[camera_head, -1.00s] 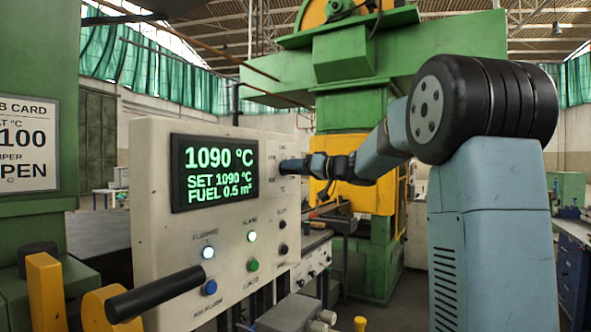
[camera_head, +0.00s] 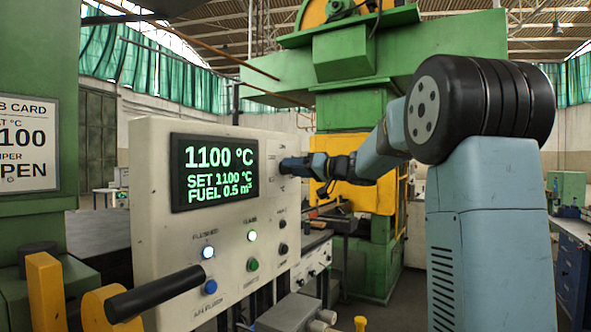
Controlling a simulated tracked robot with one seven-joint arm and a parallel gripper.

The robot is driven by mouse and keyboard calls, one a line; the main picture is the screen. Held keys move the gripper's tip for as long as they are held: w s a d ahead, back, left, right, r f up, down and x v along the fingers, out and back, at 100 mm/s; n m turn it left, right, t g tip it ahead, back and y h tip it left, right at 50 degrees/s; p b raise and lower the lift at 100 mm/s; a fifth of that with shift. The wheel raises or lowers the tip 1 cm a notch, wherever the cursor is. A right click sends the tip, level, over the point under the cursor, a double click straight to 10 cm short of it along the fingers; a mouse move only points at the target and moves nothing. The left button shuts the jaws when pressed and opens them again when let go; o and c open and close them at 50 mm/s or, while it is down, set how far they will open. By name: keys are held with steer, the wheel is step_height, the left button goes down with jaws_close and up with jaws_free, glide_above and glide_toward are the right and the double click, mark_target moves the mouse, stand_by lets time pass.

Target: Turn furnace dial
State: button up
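The furnace control panel (camera_head: 150,235) stands upright at centre left. Its display (camera_head: 215,172) reads 1100 °C, SET 1100 °C and FUEL 0.5 m³. My arm reaches in from the right, and my gripper (camera_head: 288,167) is at the panel's upper right, just right of the display. The dial is hidden behind my gripper. The fingers are too small and covered to tell whether they are open or shut. A card (camera_head: 28,142) at the left edge is partly cut off and shows "100" and "PEN".
Lit buttons (camera_head: 208,252) and dark knobs (camera_head: 283,248) sit below the display. A black-handled lever (camera_head: 155,295) juts out in front of the panel. A grey box (camera_head: 290,313) stands low in front. A green and yellow machine (camera_head: 355,110) stands behind.

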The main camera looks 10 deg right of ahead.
steer(key=shift+o, duration=1.2)
steer(key=shift+a, duration=0.1)
steer(key=shift+s, duration=0.1)
steer(key=v, duration=1.3)
steer(key=shift+s+d, duration=0.2)
steer(key=shift+d, duration=0.1)
steer(key=shift+a, duration=0.1)
